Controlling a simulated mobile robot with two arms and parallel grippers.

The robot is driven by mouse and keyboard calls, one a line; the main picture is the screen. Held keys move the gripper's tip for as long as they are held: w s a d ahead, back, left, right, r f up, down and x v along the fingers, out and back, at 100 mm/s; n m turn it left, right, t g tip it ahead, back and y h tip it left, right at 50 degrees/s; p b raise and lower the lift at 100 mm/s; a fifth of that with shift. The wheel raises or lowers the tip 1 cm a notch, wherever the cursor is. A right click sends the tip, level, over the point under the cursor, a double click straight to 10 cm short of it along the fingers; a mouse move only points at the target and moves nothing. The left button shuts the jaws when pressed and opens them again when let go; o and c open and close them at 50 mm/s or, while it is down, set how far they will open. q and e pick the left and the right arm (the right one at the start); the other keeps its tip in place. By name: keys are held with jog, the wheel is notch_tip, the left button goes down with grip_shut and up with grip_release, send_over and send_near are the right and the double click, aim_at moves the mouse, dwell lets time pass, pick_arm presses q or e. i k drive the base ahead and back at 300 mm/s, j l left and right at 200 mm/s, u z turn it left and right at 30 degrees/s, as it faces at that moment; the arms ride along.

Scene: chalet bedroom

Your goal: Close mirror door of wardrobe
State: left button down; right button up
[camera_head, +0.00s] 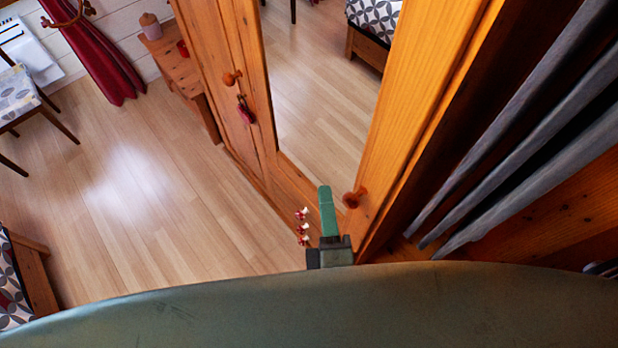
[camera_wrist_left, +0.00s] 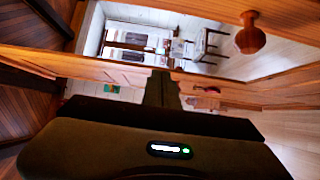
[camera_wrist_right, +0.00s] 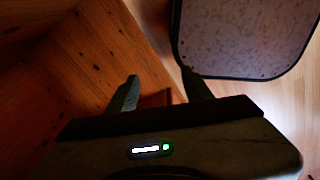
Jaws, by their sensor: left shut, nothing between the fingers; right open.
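The wardrobe's mirror door (camera_head: 408,90) stands open, with its orange wooden frame around a mirror that reflects the floor. Its round wooden knob (camera_head: 354,198) is near the lower end of the frame and also shows in the left wrist view (camera_wrist_left: 250,38). My left gripper (camera_head: 325,190) is shut and empty, just left of the knob in the head view. In the left wrist view the gripper (camera_wrist_left: 161,78) is in front of the door's wooden frame. My right gripper (camera_wrist_right: 158,82) is open and empty beside wooden panels. It is not in the head view.
Grey clothes (camera_head: 550,125) hang inside the wardrobe at the right. A wooden door with another knob (camera_head: 232,77) and a red tassel (camera_head: 245,109) is left of the mirror. Small red-and-white things (camera_head: 303,228) show beside my left gripper. Open floor (camera_head: 150,190) lies left.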

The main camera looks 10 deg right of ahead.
aim_at(345, 93)
jog(key=j+z, duration=0.15)
jog(key=j, duration=0.35)
jog(key=k+j+z, duration=0.2)
jog(key=j, duration=0.3)
jog(key=j+z, duration=0.45)
jog(key=j, duration=0.5)
